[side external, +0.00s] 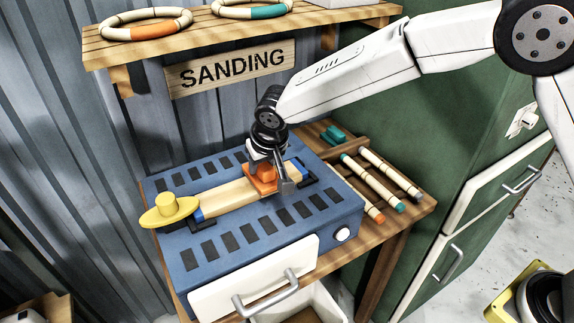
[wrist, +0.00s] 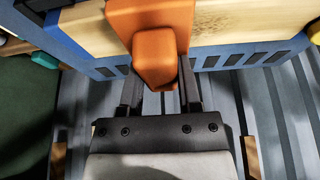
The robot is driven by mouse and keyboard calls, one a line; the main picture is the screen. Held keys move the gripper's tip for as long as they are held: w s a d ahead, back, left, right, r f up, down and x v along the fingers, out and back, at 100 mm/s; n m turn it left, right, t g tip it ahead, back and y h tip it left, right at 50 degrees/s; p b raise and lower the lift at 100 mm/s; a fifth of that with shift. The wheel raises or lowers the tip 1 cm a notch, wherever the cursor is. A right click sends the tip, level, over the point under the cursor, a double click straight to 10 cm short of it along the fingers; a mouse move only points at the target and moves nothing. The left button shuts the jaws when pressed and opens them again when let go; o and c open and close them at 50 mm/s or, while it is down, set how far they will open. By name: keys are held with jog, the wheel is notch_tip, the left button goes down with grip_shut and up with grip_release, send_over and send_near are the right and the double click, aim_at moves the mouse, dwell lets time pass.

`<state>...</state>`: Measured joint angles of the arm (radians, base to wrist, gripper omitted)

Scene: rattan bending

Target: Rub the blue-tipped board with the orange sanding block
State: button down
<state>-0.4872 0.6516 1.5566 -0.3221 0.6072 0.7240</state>
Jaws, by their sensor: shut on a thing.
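The pale wooden board (side external: 233,196) with blue ends lies across the blue slotted sanding table, between black clamps, in the side external view. The board (wrist: 225,22) also crosses the top of the wrist view. The orange sanding block (side external: 263,178) sits on the board towards its right end. In the wrist view the block (wrist: 153,50) is between my fingers and appears against the board. My gripper (side external: 275,183) is shut on the block from above. Its fingers (wrist: 160,85) hide part of the block's sides.
Wooden sticks with coloured tips (side external: 372,180) lie on the rack to the right. A shelf (side external: 240,35) with rings hangs above.

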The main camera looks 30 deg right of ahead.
jog(key=shift+a, duration=3.2)
jog(key=shift+a+r, duration=0.2)
jog(key=shift+r, duration=0.4)
jog(key=shift+a+r, duration=0.15)
jog(key=shift+r, duration=3.35)
